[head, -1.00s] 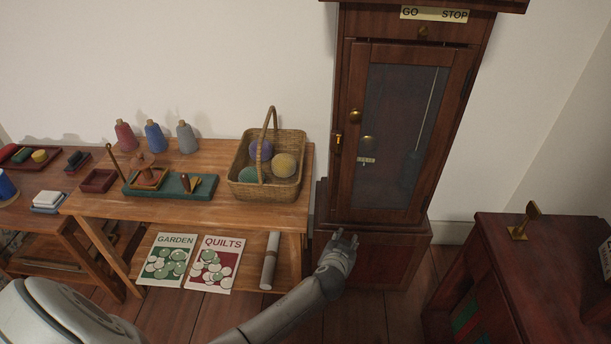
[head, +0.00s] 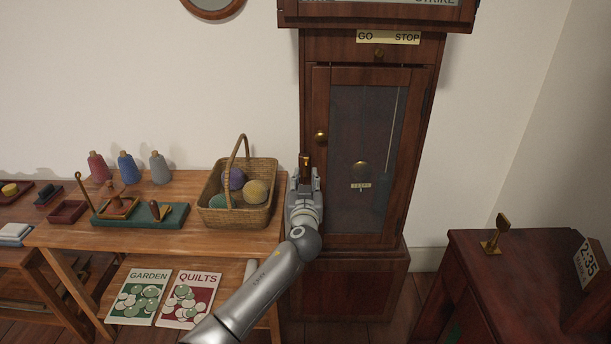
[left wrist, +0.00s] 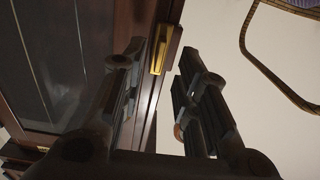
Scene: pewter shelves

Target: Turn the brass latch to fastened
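The brass latch (head: 306,160) is at the left edge of the tall clock case's glazed door (head: 368,150). Only its upper part shows in the head view, above my left gripper (head: 304,177), which hides the rest. In the left wrist view, the latch (left wrist: 158,50) is a narrow brass piece, slightly tilted in the picture, on a dark wooden mount. My left gripper (left wrist: 160,72) is open, with one finger to each side of the latch in that view. No grip on the latch shows; I cannot tell if a finger touches it. My right gripper is not in view.
A wicker basket (head: 265,217) with several yarn balls stands on the wooden table (head: 190,240), close left of my arm. A round brass knob (head: 320,137) sits on the door above the latch. A dark cabinet (head: 540,262) stands at the right; the floor between is clear.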

